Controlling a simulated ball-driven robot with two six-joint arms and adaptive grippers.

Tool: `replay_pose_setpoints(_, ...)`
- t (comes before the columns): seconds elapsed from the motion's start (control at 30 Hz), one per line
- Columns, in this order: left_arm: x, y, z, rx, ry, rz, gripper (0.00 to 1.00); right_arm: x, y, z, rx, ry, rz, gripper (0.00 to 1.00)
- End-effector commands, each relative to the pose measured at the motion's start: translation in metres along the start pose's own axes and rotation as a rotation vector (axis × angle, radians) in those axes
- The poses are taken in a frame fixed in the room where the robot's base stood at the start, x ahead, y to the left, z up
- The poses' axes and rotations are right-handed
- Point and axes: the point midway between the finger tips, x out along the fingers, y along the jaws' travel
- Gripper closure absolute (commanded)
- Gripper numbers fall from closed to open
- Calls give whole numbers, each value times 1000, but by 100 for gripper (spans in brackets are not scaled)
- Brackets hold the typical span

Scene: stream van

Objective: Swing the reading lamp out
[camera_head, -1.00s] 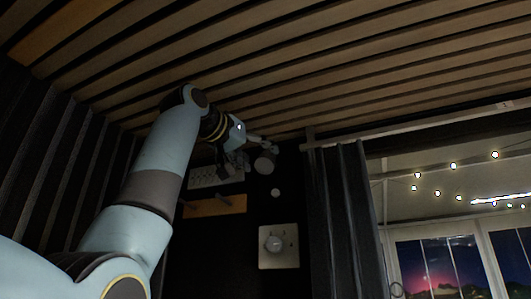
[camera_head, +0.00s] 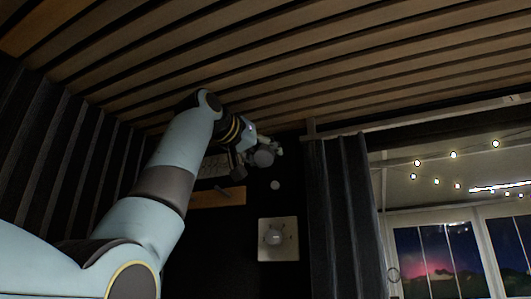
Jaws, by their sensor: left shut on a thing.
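The reading lamp shows as a small grey round head (camera_head: 263,158) high on the dark back wall, below the slatted ceiling. My left arm reaches up from the lower left to it. My left gripper (camera_head: 254,155) is at the lamp and shut on it; the fingers and the lamp's arm overlap, so the exact contact is hard to see. The lamp's mount is hidden or too dark to tell. My right gripper is not in view.
A wooden strip with pegs (camera_head: 218,197) and a pale square panel with a knob (camera_head: 278,239) are on the wall below. A dark curtain (camera_head: 345,215) hangs to the right, beside a window (camera_head: 440,260).

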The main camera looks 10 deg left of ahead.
Motion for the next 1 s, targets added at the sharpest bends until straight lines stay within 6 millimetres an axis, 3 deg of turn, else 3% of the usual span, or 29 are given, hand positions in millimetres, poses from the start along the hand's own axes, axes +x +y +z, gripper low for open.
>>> replay_pose_setpoints(0.57,-1,1,-3,-21,-120,-15,90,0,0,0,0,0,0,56)
replay_pose_setpoints(0.6,-2,1,-4,-21,-120,-15,56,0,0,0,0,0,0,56)
replay_pose_setpoints(0.7,-1,1,-3,-21,-120,-15,43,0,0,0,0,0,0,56)
replay_pose_setpoints(0.77,-1,1,-3,-21,-120,-15,35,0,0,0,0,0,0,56)
replay_pose_setpoints(1.0,-1,0,-3,-21,-121,-15,34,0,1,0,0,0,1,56)
